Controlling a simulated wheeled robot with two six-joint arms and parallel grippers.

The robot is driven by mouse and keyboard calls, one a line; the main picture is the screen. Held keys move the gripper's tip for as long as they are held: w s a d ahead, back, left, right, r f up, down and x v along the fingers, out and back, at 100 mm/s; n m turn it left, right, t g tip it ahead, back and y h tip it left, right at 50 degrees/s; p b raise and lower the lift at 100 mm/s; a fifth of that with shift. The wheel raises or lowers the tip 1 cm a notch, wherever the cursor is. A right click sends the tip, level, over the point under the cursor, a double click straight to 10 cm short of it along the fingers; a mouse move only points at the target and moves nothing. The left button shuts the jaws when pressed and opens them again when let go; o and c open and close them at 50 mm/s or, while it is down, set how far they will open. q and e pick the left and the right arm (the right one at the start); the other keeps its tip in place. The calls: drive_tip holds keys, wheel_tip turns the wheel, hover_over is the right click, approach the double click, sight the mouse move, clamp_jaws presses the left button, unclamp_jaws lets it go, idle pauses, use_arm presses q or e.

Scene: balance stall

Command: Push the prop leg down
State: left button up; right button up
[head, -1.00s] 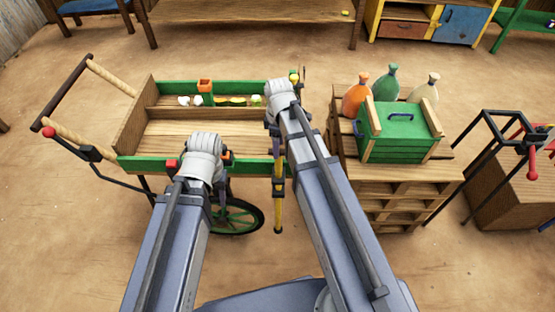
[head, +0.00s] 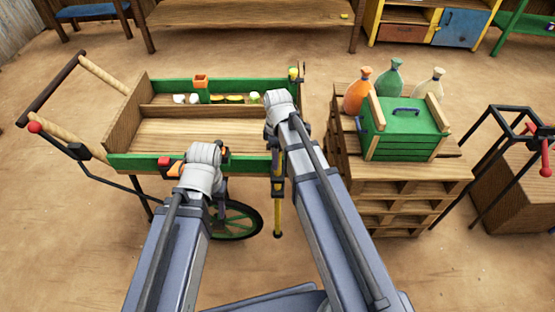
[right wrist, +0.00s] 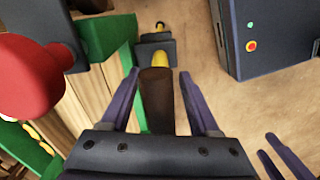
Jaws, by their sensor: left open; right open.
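The prop leg (head: 278,208) is a yellow rod with dark collars, hanging upright at the near right corner of the green and wooden cart (head: 130,163). Its foot is low, close to the floor; contact cannot be told. In the right wrist view the yellow rod (right wrist: 161,64) runs away below a dark brown piece (right wrist: 157,100). My right gripper (right wrist: 158,95) is open, with one finger on each side of the brown piece and gaps between. My left gripper (right wrist: 277,152) shows open and empty at the lower right of that view; in the head view my left wrist hides it.
The cart's spoked wheel (head: 235,218) is left of the leg. A pallet stack (head: 395,190) with a green crate (head: 405,130) and several bottles stands to the right. A red knob (right wrist: 30,75) is close in the right wrist view. Floor in front is clear.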

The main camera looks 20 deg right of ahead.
clamp_jaws()
idle(0.5)
idle(0.9)
